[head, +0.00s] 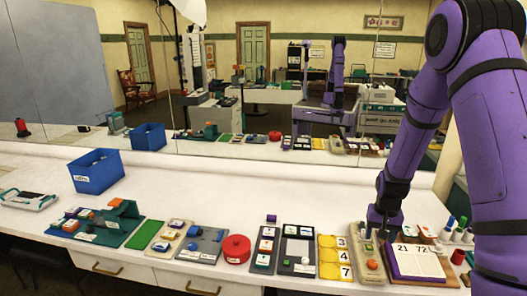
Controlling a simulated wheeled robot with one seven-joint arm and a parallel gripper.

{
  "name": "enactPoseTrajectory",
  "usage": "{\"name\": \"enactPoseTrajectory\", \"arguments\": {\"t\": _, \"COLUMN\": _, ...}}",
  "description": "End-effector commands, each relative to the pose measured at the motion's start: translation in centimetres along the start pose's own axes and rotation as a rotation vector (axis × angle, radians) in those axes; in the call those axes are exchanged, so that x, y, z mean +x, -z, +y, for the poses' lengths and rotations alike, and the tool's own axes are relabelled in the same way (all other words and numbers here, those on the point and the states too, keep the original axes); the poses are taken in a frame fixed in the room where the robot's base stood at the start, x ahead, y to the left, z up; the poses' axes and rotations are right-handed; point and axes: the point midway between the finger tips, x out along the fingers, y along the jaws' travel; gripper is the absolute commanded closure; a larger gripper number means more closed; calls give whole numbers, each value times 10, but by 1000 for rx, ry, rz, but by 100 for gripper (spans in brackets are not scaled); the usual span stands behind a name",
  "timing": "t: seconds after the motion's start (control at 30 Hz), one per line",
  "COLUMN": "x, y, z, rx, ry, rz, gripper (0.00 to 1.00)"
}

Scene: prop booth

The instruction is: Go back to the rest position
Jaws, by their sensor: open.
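My gripper (383,226) points down at the right part of the white counter (215,180). It hangs above or just behind a beige panel (360,247) with an orange knob, left of a calendar-like stand (415,262) reading 21 and 72. The fingers are small and dark here; I see nothing held between them. Whether the tips touch anything cannot be told. My purple arm comes down from the upper right and hides part of the counter's right end.
Along the front edge stand a teal tray (134,229), a green mat (146,234), grey boards (207,256), a red round container (236,248) and yellow number cards (330,257). A blue bin (92,180) stands at left. The counter's middle is clear; a mirror rises behind.

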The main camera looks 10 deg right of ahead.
Motion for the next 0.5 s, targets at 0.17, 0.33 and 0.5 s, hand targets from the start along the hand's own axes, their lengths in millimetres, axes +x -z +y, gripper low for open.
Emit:
{"name": "enactPoseTrajectory", "arguments": {"t": 0.17, "x": -49, "y": -6, "z": -11, "rx": -34, "ry": 20, "rz": 42, "gripper": 39}}
{"name": "enactPoseTrajectory", "arguments": {"t": 0.33, "x": -108, "y": -23, "z": -21, "rx": -79, "ry": 42, "rz": 88, "gripper": 39}}
{"name": "enactPoseTrajectory", "arguments": {"t": 0.5, "x": -162, "y": -46, "z": -28, "rx": -123, "ry": 61, "rz": 133, "gripper": 39}}
